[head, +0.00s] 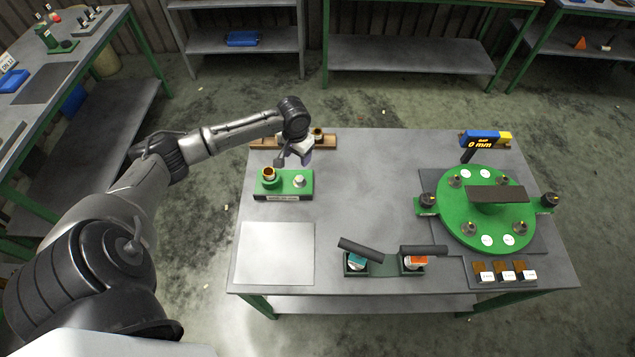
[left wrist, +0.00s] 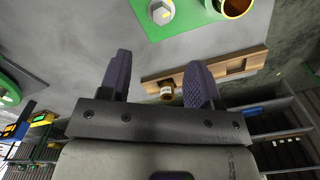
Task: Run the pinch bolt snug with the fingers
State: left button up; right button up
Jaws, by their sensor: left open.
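A green block (head: 284,184) sits at the left rear of the table. A silver hex-headed bolt stands on its right part (head: 299,181); it looks like the pinch bolt, though no label I can read says so. It also shows at the top edge of the left wrist view (left wrist: 161,12). A brass-coloured ring (head: 268,174) stands on the block's left part. My left gripper (head: 300,156) is above and behind the block, clear of the bolt. In the left wrist view its fingers (left wrist: 160,66) are wide apart with nothing between them. My right gripper is not seen.
A wooden rack (left wrist: 240,68) with a small brass part (left wrist: 167,92) lies behind the block. A large green disc (head: 486,235) with several posts fills the table's right side. A pale mat (head: 275,252) is bare at front left. The table's middle is clear.

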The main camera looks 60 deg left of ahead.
aim_at(298, 180)
pick_arm(q)
jog(key=shift+n, duration=0.7)
notch_tip(298, 180, down, 12)
jog(key=shift+s+a+f+b, duration=0.1)
jog(key=shift+s+f+b, duration=0.1)
jog(key=shift+b, duration=0.45)
jog(key=shift+f, duration=0.7)
